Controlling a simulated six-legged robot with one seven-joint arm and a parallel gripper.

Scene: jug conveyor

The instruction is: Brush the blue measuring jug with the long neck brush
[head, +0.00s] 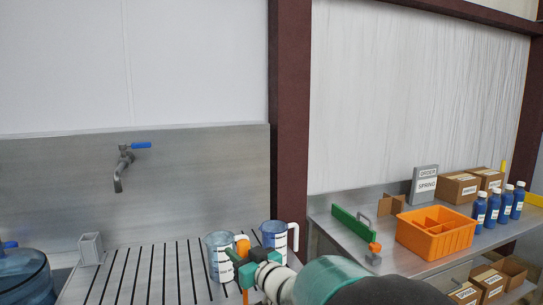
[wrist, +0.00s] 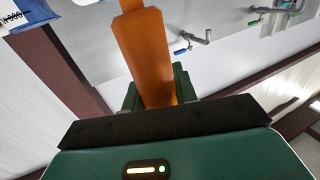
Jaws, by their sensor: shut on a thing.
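Two bluish measuring jugs with white scale panels stand on the slatted draining board in the head view. The left jug (head: 219,258) looks paler; the right jug (head: 273,237) looks deeper blue and has a white handle. My green gripper (head: 247,262) is in front of and between them, partly covering both. It is shut on an orange handle (head: 242,246), which I take as the brush's. In the wrist view my gripper (wrist: 157,88) grips the flat orange handle (wrist: 148,50), which runs out of the top edge. The bristles are not visible.
A wall tap (head: 121,168) is behind the draining board (head: 150,275). A large blue water bottle (head: 25,278) is at lower left, near a small grey box (head: 91,248). The right bench holds an orange divided crate (head: 435,238), blue bottles (head: 492,209) and cartons (head: 457,188).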

